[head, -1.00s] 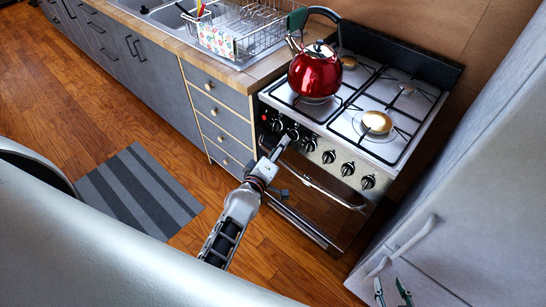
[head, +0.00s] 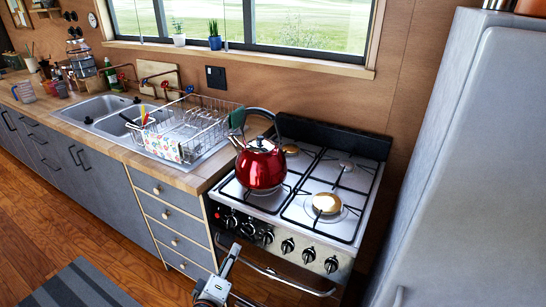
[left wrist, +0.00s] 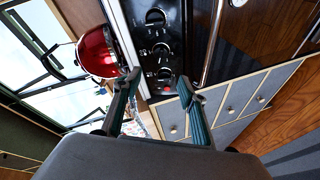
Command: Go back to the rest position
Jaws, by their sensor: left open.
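My left gripper (head: 232,258) is low in the head view, in front of the stove's left front. In the left wrist view its two green fingers (left wrist: 158,82) stand apart with nothing between them. The stove's black control panel (left wrist: 158,48) with its knobs lies beyond the fingertips, and the fingers look clear of it. The red kettle (head: 261,165) stands on the front left burner of the stove (head: 327,228); it also shows in the left wrist view (left wrist: 97,52). My right gripper is out of view.
The oven door handle (head: 288,281) runs below the knobs, close to my left gripper. A grey fridge (head: 440,150) stands at the right. Grey drawers (head: 172,215) and a counter with a dish rack (head: 190,128) are at the left. Wooden floor (head: 35,225) and a striped mat (head: 80,285) lie lower left.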

